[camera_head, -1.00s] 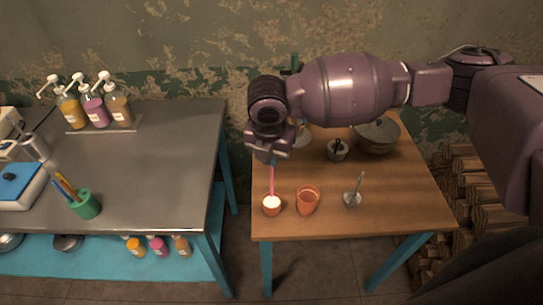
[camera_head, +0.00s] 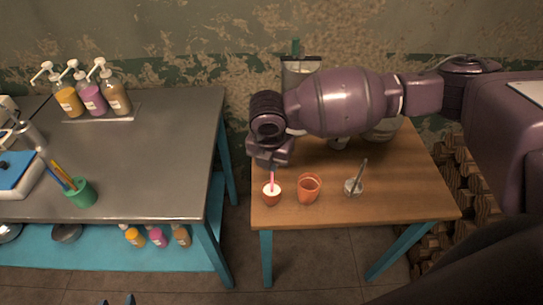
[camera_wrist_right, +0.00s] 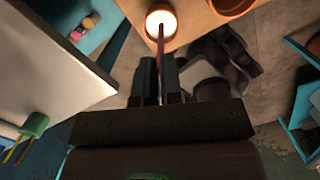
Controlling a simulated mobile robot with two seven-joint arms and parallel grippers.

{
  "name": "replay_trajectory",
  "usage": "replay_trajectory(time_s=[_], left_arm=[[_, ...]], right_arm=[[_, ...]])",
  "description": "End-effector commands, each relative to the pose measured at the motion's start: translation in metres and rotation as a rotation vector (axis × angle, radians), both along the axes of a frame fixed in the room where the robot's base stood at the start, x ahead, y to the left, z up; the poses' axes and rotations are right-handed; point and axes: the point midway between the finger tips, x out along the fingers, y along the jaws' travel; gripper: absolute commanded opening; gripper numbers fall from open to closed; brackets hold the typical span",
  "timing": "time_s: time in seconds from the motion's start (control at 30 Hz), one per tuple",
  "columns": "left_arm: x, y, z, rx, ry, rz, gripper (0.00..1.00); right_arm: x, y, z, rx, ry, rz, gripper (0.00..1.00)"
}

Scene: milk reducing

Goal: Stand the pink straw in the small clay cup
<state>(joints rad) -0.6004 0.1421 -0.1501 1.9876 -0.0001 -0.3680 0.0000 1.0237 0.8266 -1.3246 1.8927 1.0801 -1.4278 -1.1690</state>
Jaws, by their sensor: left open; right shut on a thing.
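The small clay cup (camera_head: 271,197) stands near the front left of the wooden table, with white contents. The pink straw (camera_head: 272,178) is nearly upright, its lower end at the white surface inside the cup's rim. My right gripper (camera_head: 271,165) is above the cup, shut on the straw's upper part. In the right wrist view, the straw (camera_wrist_right: 161,45) runs from between the fingers (camera_wrist_right: 158,62) to the bright cup (camera_wrist_right: 161,24). My left gripper (camera_head: 117,299) shows only as two spread fingertips at the bottom edge, open and empty.
A larger clay cup (camera_head: 308,188) stands close right of the small one. A glass with a spoon (camera_head: 354,186) is further right. My right arm partly hides pots behind. The metal table (camera_head: 150,170) at left holds pump bottles (camera_head: 92,97) and a green pen cup (camera_head: 80,192).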

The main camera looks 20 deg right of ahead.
Motion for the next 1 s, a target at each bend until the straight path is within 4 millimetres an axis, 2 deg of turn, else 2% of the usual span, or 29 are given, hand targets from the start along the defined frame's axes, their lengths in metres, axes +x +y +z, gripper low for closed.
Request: replay_trajectory(time_s=[0.33,0.4,0.53,0.73,0.9,1.0], left_arm=[[-0.0023,0.0006,-0.0017,0.001,0.005,0.001,0.51],[-0.0022,0.0006,-0.0013,0.001,0.004,0.001,0.51],[-0.0018,0.0005,-0.0007,0.001,0.003,0.001,0.51],[-0.0012,0.0003,0.0,0.001,0.001,0.001,0.51],[0.0001,0.0001,0.0008,0.001,-0.001,-0.001,0.51],[0.001,0.0001,0.0013,0.001,-0.003,-0.001,0.51]], right_arm=[[0.0001,-0.0001,-0.0033,-0.001,-0.001,0.0,0.0],[0.0001,-0.0001,-0.0032,-0.001,-0.001,0.0,0.14],[0.0,0.0,-0.0031,-0.001,-0.001,0.0,0.34],[0.0,0.0,-0.0031,-0.001,-0.001,0.0,0.36],[0.0001,0.0,-0.0031,-0.001,-0.001,0.0,0.58],[0.0001,0.0,-0.0031,-0.001,-0.001,0.0,0.58]])
